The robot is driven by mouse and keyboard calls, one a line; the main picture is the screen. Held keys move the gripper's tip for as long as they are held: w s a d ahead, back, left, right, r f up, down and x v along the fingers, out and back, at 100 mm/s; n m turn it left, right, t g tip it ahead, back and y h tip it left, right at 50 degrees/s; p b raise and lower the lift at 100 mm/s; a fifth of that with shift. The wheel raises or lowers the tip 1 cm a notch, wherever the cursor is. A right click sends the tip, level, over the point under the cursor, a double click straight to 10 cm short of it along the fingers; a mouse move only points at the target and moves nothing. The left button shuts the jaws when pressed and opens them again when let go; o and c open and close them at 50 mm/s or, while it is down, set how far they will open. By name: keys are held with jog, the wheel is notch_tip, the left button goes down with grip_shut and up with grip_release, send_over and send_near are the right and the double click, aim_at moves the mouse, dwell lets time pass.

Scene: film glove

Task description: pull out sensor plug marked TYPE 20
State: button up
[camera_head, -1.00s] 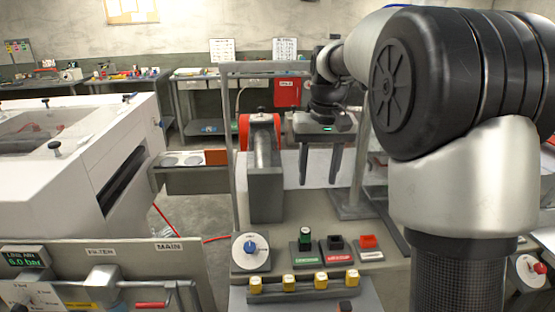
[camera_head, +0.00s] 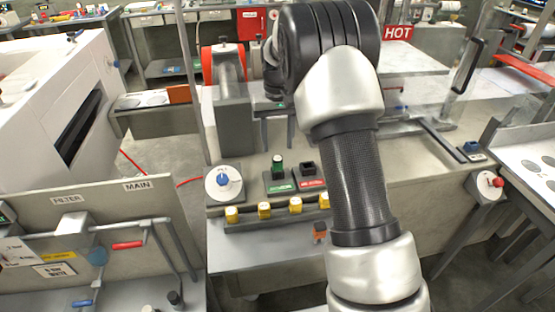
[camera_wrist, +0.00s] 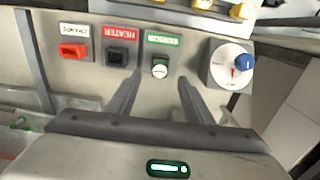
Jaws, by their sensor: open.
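Several yellow plugs (camera_head: 265,210) stand in a row on a grey rail at the front of the bench in the head view. They also show at the top edge of the wrist view (camera_wrist: 203,4), partly cut off. No TYPE 20 marking is readable in either view, so I cannot tell which plug bears it. My gripper (camera_wrist: 160,88) is open and empty, its two fingers apart. In the wrist view the fingers point toward the green-labelled switch. In the head view my gripper (camera_head: 277,140) is behind the switches, away from the plug row, partly hidden by my arm.
A blue-knobbed dial (camera_head: 223,181) stands left of the green switch (camera_head: 278,168) and the dark switch (camera_head: 308,170). A red switch (camera_wrist: 73,50) shows in the wrist view. A grey block machine (camera_head: 234,120) stands behind the dial. A small orange-red item (camera_head: 319,230) lies before the rail.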

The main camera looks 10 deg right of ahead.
aim_at(277, 158)
notch_tip(277, 158, down, 7)
jog(key=shift+f, duration=0.1)
jog(key=shift+c, duration=0.4)
jog(key=c, duration=1.1)
